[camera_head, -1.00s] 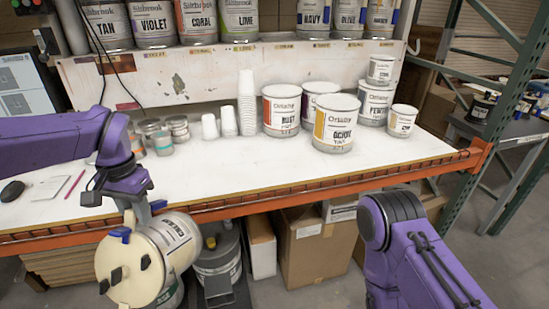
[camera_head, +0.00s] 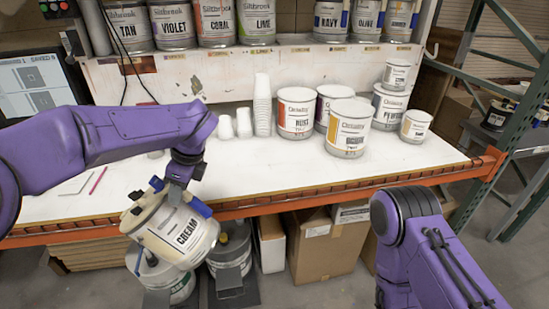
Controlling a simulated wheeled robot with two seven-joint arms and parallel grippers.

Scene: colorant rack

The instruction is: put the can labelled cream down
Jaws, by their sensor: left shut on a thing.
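The can labelled cream (camera_head: 183,236) hangs tilted in front of the bench's front edge, with its label facing me. My left gripper (camera_head: 176,199) is shut on it near its upper side; blue finger parts show beside the can. The white bench top (camera_head: 330,178) lies beyond and above the can. My right arm shows at the lower right, but its gripper is outside the view.
Ochre (camera_head: 348,127), rust (camera_head: 295,112) and pewter (camera_head: 388,106) cans stand on the bench, with smaller cans at the right. Stacked white cups (camera_head: 262,105) stand left of them. A shelf of labelled cans (camera_head: 261,22) runs behind. Cans and boxes (camera_head: 322,246) sit below. The bench's front strip is clear.

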